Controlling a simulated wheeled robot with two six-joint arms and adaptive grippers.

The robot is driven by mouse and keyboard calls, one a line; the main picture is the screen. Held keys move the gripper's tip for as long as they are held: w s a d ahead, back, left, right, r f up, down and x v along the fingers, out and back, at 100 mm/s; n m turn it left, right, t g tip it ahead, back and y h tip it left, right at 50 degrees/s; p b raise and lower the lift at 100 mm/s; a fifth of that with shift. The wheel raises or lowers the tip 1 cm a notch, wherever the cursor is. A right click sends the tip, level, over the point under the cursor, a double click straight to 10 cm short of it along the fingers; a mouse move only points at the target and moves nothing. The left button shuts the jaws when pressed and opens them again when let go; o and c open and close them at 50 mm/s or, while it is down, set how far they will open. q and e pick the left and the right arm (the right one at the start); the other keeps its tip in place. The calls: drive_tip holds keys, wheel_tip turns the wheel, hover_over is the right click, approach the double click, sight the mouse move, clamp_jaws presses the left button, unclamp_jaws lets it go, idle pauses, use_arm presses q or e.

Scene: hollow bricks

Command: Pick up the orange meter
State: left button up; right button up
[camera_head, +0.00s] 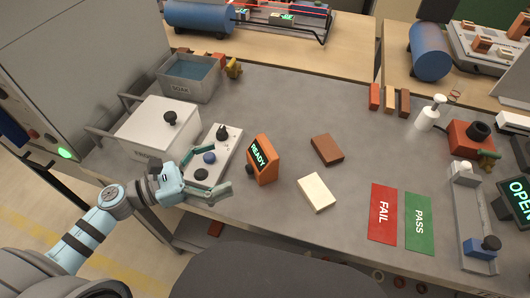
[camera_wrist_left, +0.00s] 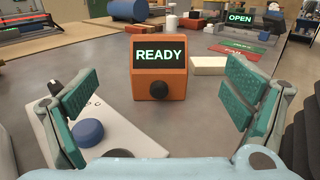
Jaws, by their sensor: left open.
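The orange meter (camera_head: 262,160) stands upright on the grey table, with a dark screen reading READY and a black knob below it. It also shows in the left wrist view (camera_wrist_left: 158,68), straight ahead and centred between the fingers. My left gripper (camera_head: 222,170) is open and empty, just left of the meter. In the left wrist view its two green-padded fingers (camera_wrist_left: 156,112) are spread wide, with the meter beyond their tips and apart from them. My right gripper is in neither view.
A white control panel (camera_head: 228,150) with knobs lies under and beside my left gripper. A cream brick (camera_head: 316,193) and a brown brick (camera_head: 327,149) lie right of the meter. Red FAIL (camera_head: 382,212) and green PASS (camera_head: 418,222) mats lie further right. A lidded white box (camera_head: 150,128) stands left.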

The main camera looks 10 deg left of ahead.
sight(261, 151)
use_arm(q)
drive_tip(key=x, duration=0.1)
drive_tip(key=p+x, duration=0.1)
drive_tip(key=x, duration=0.3)
drive_tip(key=shift+s+d+r, duration=0.3)
drive_tip(key=shift+d+r, duration=0.1)
drive_tip(key=w+d, duration=0.1)
drive_tip(key=w+d+p, duration=0.1)
drive_tip(key=w, duration=0.1)
drive_tip(key=w+d, duration=0.1)
drive_tip(key=shift+w+d+f, duration=0.25)
drive_tip(key=shift+f, duration=0.15)
drive_tip(key=shift+d, duration=0.2)
drive_tip(key=shift+c, duration=0.4)
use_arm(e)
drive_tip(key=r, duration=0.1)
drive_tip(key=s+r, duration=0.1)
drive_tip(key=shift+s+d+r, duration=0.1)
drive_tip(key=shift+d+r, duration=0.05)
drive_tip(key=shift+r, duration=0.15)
use_arm(q)
drive_tip(key=c, duration=1.3)
drive_tip(key=shift+c, duration=0.2)
